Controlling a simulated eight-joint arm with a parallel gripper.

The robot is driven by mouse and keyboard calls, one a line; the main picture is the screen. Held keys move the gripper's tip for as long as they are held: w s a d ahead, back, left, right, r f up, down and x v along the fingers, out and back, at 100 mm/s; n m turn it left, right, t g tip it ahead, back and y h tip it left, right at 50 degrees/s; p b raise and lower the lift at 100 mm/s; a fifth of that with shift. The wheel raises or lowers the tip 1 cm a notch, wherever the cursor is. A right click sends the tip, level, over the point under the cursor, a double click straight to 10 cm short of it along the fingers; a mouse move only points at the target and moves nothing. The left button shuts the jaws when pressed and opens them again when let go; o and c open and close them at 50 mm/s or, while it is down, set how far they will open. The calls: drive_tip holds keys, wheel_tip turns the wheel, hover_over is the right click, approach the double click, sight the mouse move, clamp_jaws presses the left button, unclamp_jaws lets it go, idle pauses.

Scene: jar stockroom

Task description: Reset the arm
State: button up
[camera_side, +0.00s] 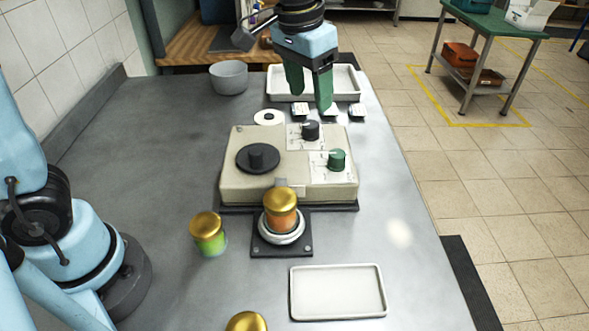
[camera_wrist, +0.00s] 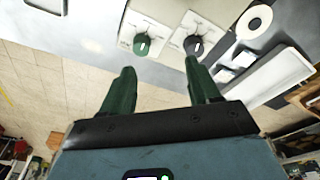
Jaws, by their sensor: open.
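My gripper (camera_side: 308,92) is high over the far part of the grey table, in front of the large white tray. Its two green fingers are apart with nothing between them; they also show in the wrist view (camera_wrist: 160,85). Below and nearer stands a beige machine (camera_side: 235,180) with a black round dial, a black knob (camera_side: 310,130) and a green knob (camera_side: 336,160). Both knobs also show in the wrist view, the green one (camera_wrist: 141,44) and the black one (camera_wrist: 194,45). A gold-lidded jar with orange contents (camera_side: 281,213) stands upright on the round holder at the machine's front.
A gold-lidded green jar (camera_side: 208,234) stands left of the holder, and another gold lid (camera_side: 246,322) shows at the bottom edge. An empty white tray (camera_side: 337,292) lies front right. A grey bowl (camera_side: 229,77), a white ring (camera_side: 268,118) and the large tray (camera_side: 345,84) are at the back.

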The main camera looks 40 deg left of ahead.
drive_tip(key=s+a+f+t, duration=0.1)
drive_tip(key=s+a+f, duration=0.1)
drive_tip(key=s+a, duration=0.1)
drive_tip(key=s+a+f+n+t, duration=0.1)
drive_tip(key=s+a+f+t, duration=0.1)
drive_tip(key=s+a, duration=0.1)
drive_tip(key=s+a+f+t, duration=0.2)
drive_tip(key=s+a+f, duration=0.1)
drive_tip(key=s, duration=0.2)
drive_tip(key=shift+s+a+n, duration=0.15)
drive_tip(key=shift+s+n, duration=0.05)
drive_tip(key=shift+n, duration=0.1)
drive_tip(key=shift+o, duration=0.4)
